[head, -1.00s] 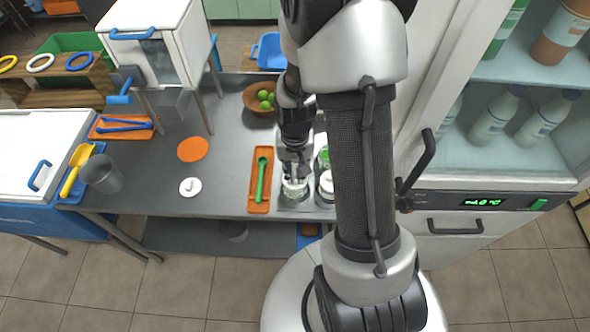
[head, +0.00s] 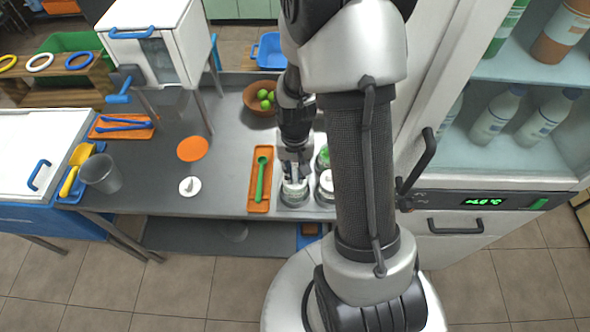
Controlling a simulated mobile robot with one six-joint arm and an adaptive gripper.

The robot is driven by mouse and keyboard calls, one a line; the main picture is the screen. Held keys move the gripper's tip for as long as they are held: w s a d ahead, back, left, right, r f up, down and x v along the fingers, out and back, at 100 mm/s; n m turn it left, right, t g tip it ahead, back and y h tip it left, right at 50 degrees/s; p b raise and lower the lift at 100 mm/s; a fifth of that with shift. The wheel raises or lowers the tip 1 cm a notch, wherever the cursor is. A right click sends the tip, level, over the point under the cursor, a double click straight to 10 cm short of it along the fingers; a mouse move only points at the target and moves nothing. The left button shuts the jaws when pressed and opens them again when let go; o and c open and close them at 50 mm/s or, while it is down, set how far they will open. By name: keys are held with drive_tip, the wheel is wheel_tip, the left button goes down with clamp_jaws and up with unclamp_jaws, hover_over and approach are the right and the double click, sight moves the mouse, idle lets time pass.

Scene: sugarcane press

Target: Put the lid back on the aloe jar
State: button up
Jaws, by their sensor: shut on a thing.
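My gripper (head: 294,180) is over the front left glass jar (head: 295,198) on the grey counter. It is shut on a small pale thing at the jar's mouth; the fingers hide most of it, and I cannot tell if it is a lid or part of the jar. A round white lid with a small knob (head: 190,186) lies on the counter to the left. A second jar with a white top (head: 326,182) stands just right of the gripper. A third jar with green in it (head: 323,158) is behind, partly hidden by my arm. No label shows which jar holds aloe.
An orange tray (head: 253,203) with a green spoon (head: 261,180) lies close left of the jars. An orange disc (head: 192,149), a grey cup (head: 101,174) and a bowl of green fruit (head: 258,98) are farther off. A tall fridge (head: 480,205) stands at right.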

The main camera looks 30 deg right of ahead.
idle(0.3)
drive_tip(key=o, duration=0.9)
drive_tip(key=shift+o, duration=0.2)
drive_tip(key=o, duration=0.4)
drive_tip(key=shift+r, duration=0.15)
drive_tip(key=shift+r+p, duration=2.75)
drive_tip(key=shift+r, duration=0.6)
